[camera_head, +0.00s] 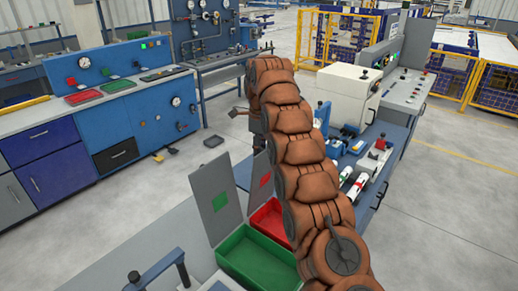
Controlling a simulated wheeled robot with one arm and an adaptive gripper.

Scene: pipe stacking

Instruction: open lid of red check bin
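The red check bin (268,219) stands right of the green bin, partly hidden behind my arm. Its red inside shows, and its grey lid (243,172) with a red square stands upright at the back, so it looks open. The green bin (258,262) has its grey lid (213,178) with a green square standing upright too. My brown arm rises from the lower right and bends down at its far end. A small dark part of my gripper (239,112) shows there, above and behind the lids. The fingers are hidden or too small to read.
A blue workbench (345,165) with white-and-red fittings and a white machine (347,93) stand right of my arm. A blue cabinet bench (130,105) with red and green trays runs along the left. Open floor (120,205) lies between.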

